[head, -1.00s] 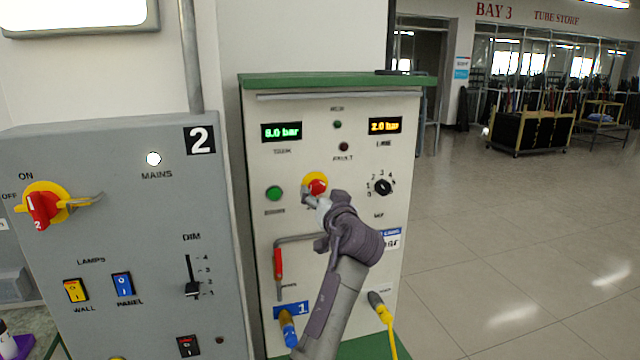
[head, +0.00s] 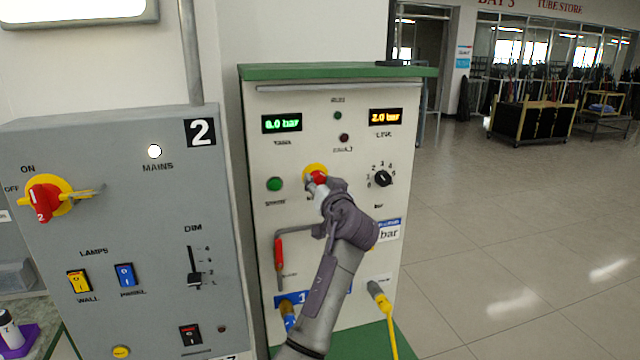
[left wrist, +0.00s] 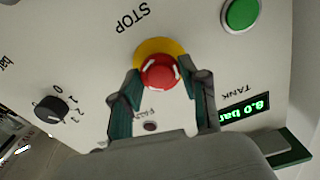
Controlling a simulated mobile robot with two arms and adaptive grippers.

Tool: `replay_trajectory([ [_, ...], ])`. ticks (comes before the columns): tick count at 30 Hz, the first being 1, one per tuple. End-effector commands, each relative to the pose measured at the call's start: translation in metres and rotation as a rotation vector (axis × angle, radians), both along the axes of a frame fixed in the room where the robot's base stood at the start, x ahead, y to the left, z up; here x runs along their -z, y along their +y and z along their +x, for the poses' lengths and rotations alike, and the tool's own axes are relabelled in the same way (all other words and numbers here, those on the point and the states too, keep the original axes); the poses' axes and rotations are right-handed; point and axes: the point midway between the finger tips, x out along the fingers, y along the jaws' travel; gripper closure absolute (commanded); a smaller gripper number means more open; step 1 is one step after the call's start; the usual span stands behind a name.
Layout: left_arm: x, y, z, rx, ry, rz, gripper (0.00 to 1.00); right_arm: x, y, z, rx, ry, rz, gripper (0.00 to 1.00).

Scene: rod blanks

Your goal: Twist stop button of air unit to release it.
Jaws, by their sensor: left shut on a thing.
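The air unit (head: 410,100) is a cream cabinet with a green top. Its stop button (head: 319,177) is a red mushroom head on a yellow disc, partly covered by my gripper in the head view. In the left wrist view the red stop button (left wrist: 160,71) sits between the fingertips, below the word STOP. My left gripper (head: 318,184) is at the panel, its fingers on either side of the red head and shut on it. The left gripper also fills the lower part of the left wrist view (left wrist: 162,88). My right gripper is not in view.
A green button (head: 274,184) is left of the stop button and a black selector knob (head: 384,179) right. A red-handled lever (head: 279,262) and a yellow hose (head: 388,322) are below. The grey mains panel (head: 120,215) stands left. Open floor lies right.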

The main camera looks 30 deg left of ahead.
Motion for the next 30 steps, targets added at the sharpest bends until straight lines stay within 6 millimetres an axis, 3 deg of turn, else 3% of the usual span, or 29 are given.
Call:
replay_trajectory([
  [8, 0.0, 0.0, 0.0, 0.0, 0.063, 0.054, 0.91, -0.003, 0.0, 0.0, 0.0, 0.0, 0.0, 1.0],
  [30, -0.003, 0.001, 0.0, -0.001, 0.458, 0.395, 0.91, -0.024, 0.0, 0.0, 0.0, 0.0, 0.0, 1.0],
])
